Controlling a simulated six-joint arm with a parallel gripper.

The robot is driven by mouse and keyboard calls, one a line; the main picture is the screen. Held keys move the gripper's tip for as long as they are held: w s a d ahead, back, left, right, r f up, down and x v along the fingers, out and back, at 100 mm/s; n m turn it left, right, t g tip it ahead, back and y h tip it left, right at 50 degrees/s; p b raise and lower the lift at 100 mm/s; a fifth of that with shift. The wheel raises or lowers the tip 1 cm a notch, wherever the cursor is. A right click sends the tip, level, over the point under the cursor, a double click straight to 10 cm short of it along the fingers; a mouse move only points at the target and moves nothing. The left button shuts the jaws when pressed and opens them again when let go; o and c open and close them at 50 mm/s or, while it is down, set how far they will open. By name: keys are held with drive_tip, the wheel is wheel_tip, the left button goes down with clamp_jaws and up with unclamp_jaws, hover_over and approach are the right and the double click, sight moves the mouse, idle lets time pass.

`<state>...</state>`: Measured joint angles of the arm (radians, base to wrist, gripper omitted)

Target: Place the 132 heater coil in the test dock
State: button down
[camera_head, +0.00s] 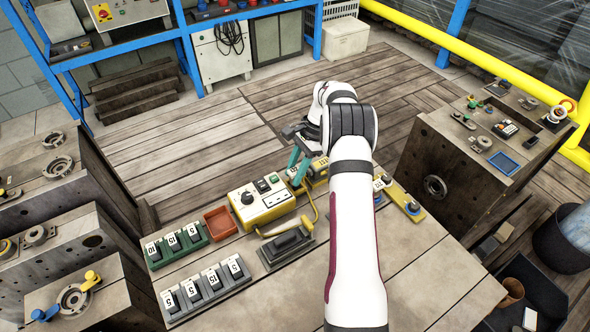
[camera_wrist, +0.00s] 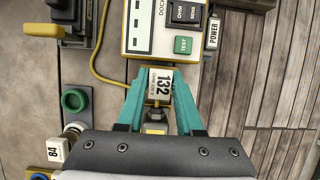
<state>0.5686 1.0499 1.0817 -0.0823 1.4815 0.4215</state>
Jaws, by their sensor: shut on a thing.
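The 132 heater coil (camera_wrist: 158,84) shows its white "132" label in the wrist view, with a grey metal end below it. My gripper (camera_wrist: 158,97) is shut on it, one teal finger on each side. In the head view my gripper (camera_head: 299,168) is over the back of the bench, right of the yellow tester box (camera_head: 262,203); my arm hides part of it. The tester, lettered "DOC…", has OHM and TEST buttons and also shows in the wrist view (camera_wrist: 140,38). I cannot tell which fixture is the test dock, or whether the coil touches anything below.
A black fixture with a yellow handle (camera_head: 287,245) stands before the tester, near a yellow cable. Numbered modules sit in a green rack (camera_head: 180,247) and a grey rack (camera_head: 207,290). A red tray (camera_head: 220,223) lies left. An "84" part (camera_wrist: 56,150) is beside my gripper. Front-right bench is clear.

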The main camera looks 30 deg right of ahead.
drive_tip(key=shift+f, duration=0.25)
drive_tip(key=shift+f, duration=0.2)
drive_tip(key=shift+f, duration=0.15)
idle(0.3)
drive_tip(key=shift+c, duration=2.4)
unclamp_jaws()
drive_tip(key=shift+o, duration=0.3)
drive_tip(key=o, duration=0.3)
drive_tip(key=shift+o, duration=0.2)
